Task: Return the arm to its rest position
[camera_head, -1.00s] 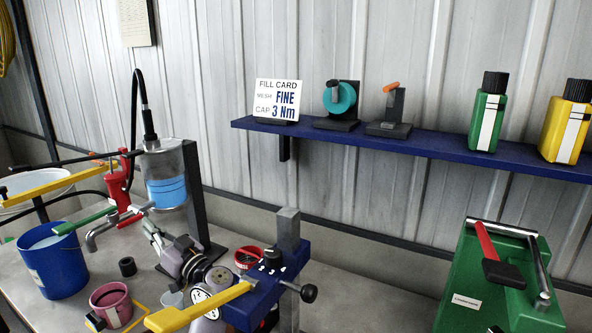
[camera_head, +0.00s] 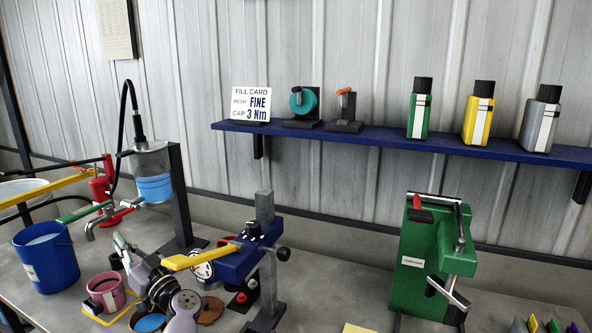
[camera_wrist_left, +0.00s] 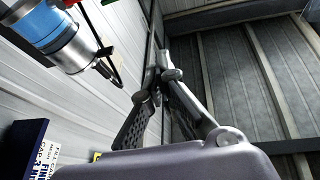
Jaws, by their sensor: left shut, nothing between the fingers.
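My left gripper (camera_head: 122,250) is at the lower left of the head view, just right of the blue bucket and below the tap of the dispensing column. Its fingers point up and away, and my arm comes up from the bottom edge. In the left wrist view the fingers (camera_wrist_left: 158,72) meet at their tips, shut with nothing between them. The steel column with a blue band (camera_head: 153,174) stands behind the gripper and also shows at the upper left of the wrist view (camera_wrist_left: 60,40). My right gripper is not in view.
Near the left arm stand the blue bucket (camera_head: 47,258), a pink cup (camera_head: 106,290) and a blue press with a yellow lever (camera_head: 236,264). A green machine (camera_head: 424,262) stands at the right. A blue shelf (camera_head: 380,136) holds several bottles. Bench between press and machine is mostly clear.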

